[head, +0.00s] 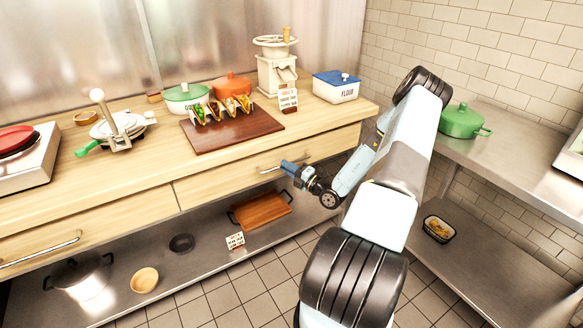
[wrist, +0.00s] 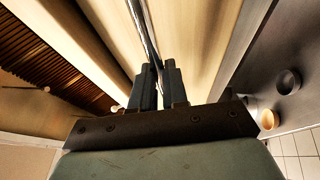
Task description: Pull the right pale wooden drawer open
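The right pale wooden drawer (head: 215,188) is under the counter in the head view, its front looking flush with the cabinet. Its metal bar handle (head: 268,170) runs along the front. My gripper (head: 287,166) is at the right part of this handle. In the wrist view the handle (wrist: 146,35) runs down to my gripper (wrist: 160,80) and passes between the two dark fingers. The fingers are close together, with only a narrow gap filled by the bar. The drawer front (wrist: 195,45) shows beside them. The exact contact is partly hidden by the fingers.
A left drawer (head: 95,222) is beside it. The counter holds a taco board (head: 232,129), pots, a grinder (head: 275,70) and a flour box (head: 336,87). A lower shelf (head: 205,262) holds a wooden tray (head: 262,210) and a bowl (head: 144,280). Tiled floor lies in front.

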